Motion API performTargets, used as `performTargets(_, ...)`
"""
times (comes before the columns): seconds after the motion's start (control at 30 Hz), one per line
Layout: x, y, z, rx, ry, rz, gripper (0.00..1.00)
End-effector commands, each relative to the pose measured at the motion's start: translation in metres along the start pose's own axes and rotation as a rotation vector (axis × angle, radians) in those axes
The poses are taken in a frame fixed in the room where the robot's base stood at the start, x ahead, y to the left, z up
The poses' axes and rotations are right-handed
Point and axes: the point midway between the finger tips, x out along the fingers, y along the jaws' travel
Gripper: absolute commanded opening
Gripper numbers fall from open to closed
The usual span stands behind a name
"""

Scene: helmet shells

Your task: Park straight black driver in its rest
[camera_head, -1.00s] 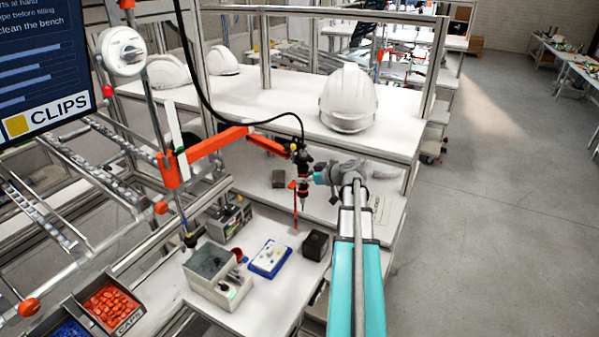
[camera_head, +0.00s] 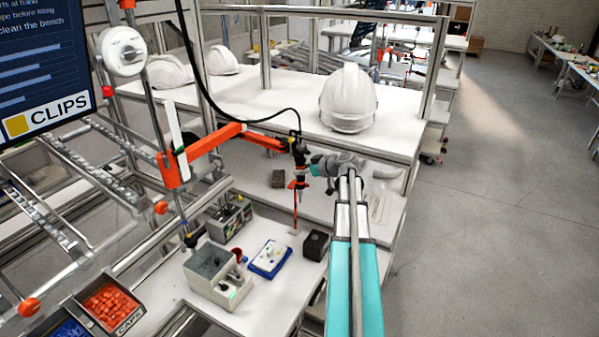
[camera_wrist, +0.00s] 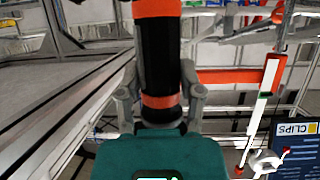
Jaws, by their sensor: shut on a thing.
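The straight black driver (camera_head: 299,158), with orange bands, hangs upright from a black cable. My gripper (camera_head: 315,169) is shut on its body from the right. In the wrist view the driver (camera_wrist: 160,55) is a thick black cylinder between the two grey fingers of my gripper (camera_wrist: 161,98), with orange bands above and at the fingers.
An orange jointed arm (camera_head: 215,141) reaches in from the left post. A white helmet (camera_head: 348,98) stands on the shelf behind. On the bench are a dark block (camera_head: 315,245), a blue-edged tray (camera_head: 270,258) and a grey box (camera_head: 215,270).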

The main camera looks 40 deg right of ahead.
Motion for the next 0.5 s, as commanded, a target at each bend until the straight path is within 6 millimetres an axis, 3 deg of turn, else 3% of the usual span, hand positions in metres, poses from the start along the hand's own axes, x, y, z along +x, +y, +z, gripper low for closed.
performTargets(0.2, 0.0094, 0.0119, -0.0038, 0.0, 0.0, 0.0, 0.0)
performTargets(0.5, 0.0103, 0.0127, -0.0042, 0.0, 0.0, 0.0, 0.0)
